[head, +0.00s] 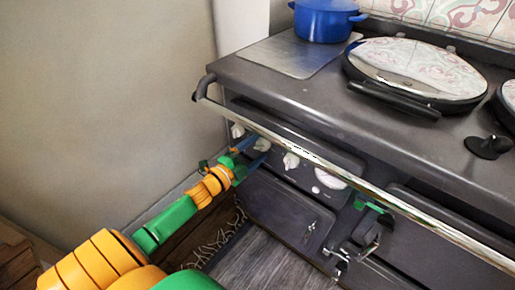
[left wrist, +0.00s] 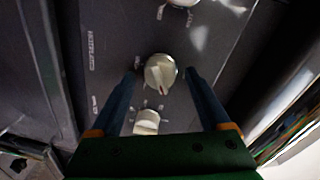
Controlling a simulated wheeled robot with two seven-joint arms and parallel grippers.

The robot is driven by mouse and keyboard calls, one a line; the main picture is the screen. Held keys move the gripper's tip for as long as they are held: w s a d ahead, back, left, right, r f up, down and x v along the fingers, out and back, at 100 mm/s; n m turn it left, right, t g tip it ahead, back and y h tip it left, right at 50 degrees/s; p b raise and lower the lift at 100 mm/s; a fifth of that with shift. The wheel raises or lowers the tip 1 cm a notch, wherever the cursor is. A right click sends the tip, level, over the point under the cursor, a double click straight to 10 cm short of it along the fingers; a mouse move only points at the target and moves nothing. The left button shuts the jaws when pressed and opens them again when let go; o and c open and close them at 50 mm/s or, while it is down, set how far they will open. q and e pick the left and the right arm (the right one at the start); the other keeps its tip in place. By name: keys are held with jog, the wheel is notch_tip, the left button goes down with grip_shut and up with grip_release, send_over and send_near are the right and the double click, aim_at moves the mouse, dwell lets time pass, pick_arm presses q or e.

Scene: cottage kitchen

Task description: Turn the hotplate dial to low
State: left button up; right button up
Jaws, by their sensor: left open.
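The control panel (left wrist: 115,30) has several pale dials, and small lettering beside them is too blurred to read surely. A round cream dial (left wrist: 160,73) with a small reddish pointer mark lies between the fingertips of my left gripper (left wrist: 161,78) in the left wrist view. The fingers are open, with gaps on both sides of this dial. In the head view my left gripper (head: 251,151) is at the panel under the front rail, and its dial (head: 262,144) is partly hidden. Another dial (left wrist: 146,122) sits closer to the palm. My right gripper is not in view.
A long metal rail (head: 300,150) runs across the stove front above the panel. Another dial (head: 291,160) and a larger round white dial or gauge (head: 330,179) sit to the right. A blue pot (head: 325,22) and a domed lid (head: 415,68) are on top.

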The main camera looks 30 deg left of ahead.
pick_arm(q)
jog(key=s, duration=0.6)
jog(key=shift+s+a+r+p, duration=0.2)
jog(key=shift+s+a+p, duration=0.1)
jog(key=shift+a+p, duration=0.1)
